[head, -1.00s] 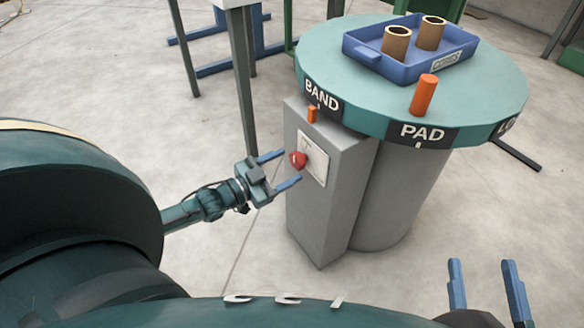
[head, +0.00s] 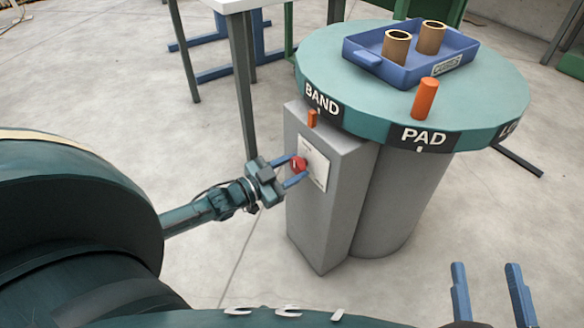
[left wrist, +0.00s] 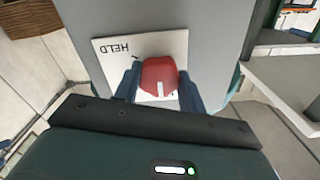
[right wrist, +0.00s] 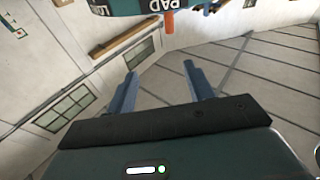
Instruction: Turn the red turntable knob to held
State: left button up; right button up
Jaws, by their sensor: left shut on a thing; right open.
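The red knob (head: 299,163) sits on a white plate (head: 318,168) on the side of a grey box (head: 327,225) by the turntable. In the left wrist view the knob (left wrist: 159,76) has a white mark near its lower edge in the picture. The word HELD shows upside down on the plate (left wrist: 112,50), to the upper left of the knob. My left gripper (head: 294,172) is shut on the knob, with one blue finger on each side. My right gripper (head: 488,274) is open and empty at the lower right, well away from the box.
The teal turntable (head: 320,72) has BAND and PAD labels and an orange peg (head: 425,98). A blue tray (head: 395,75) on it holds two brown cylinders. A small orange pointer (head: 312,118) stands on the box top. A white table (head: 228,4) stands behind my left arm.

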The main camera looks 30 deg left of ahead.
pick_arm(q)
jog(key=shift+c, duration=0.9)
